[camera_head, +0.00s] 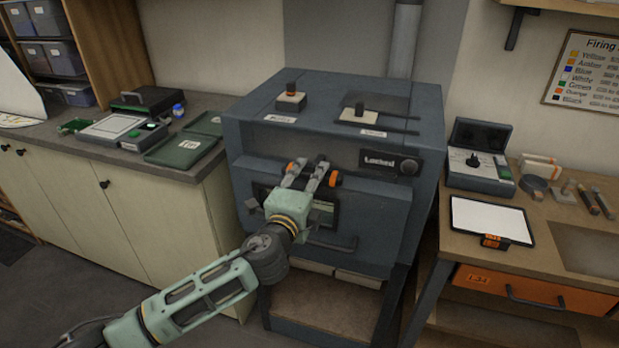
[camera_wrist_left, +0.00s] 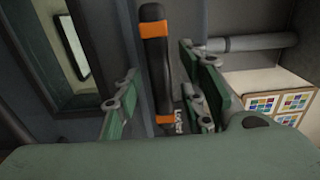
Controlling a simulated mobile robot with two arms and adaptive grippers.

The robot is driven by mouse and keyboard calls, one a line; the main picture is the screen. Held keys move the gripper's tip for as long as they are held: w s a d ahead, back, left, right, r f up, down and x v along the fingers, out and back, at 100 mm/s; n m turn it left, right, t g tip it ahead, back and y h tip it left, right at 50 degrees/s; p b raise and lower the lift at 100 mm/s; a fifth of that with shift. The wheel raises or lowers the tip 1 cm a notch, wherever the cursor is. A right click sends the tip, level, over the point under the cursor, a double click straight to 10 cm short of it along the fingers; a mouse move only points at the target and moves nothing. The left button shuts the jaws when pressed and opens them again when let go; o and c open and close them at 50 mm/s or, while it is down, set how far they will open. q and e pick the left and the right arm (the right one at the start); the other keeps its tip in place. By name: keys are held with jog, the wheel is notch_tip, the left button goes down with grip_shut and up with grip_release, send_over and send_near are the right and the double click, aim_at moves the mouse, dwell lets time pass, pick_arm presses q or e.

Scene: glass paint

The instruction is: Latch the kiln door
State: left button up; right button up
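The kiln (camera_head: 408,125) is a blue-grey box with its front door (camera_head: 378,215) looking closed. A black latch handle with orange bands (camera_head: 335,179) lies across the upper front of the door. My left gripper (camera_head: 308,170) is in front of this handle and partly hides it. In the left wrist view, the handle (camera_wrist_left: 155,60) stands between the two green fingers of my left gripper (camera_wrist_left: 162,95), with gaps on both sides. The fingers are open. A "Locked" plate (camera_head: 382,161) is right of the handle. My right gripper is out of view.
A dark bar (camera_head: 330,243) sticks out low on the door. A bench with green trays (camera_head: 183,148) is at left; a wooden table (camera_head: 530,222) with a white tablet (camera_head: 490,218) is at right.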

pick_arm(q)
grip_shut()
dwell(0.3)
dwell(0.3)
